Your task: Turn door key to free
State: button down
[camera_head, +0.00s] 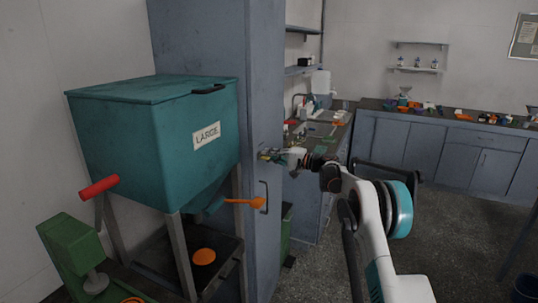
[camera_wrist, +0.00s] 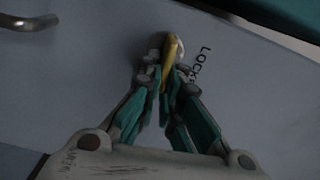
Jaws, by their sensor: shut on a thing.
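The yellow door key (camera_wrist: 169,55) stands in a round metal lock (camera_wrist: 153,55) on the blue-grey door (camera_wrist: 90,50), seen in the wrist view. Dark lettering beginning "LOCK" is printed just right of the key, partly covered by my finger. My gripper (camera_wrist: 168,78) has its teal fingers closed on the key. In the head view, my gripper (camera_head: 272,156) is at the front of the tall blue-grey cabinet (camera_head: 220,40), above its vertical handle (camera_head: 264,196). The key's exact angle is hard to tell, as the fingers hide much of it.
A teal bin labelled LARGE (camera_head: 150,140) stands on legs left of the cabinet, with an orange lever (camera_head: 245,202). A sink counter and back-wall benches (camera_head: 400,140) lie beyond.

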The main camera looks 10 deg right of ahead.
jog(key=shift+d+f+m, duration=0.1)
jog(key=shift+m, duration=0.4)
jog(key=c, duration=1.8)
grip_release()
jog(key=v, duration=1.2)
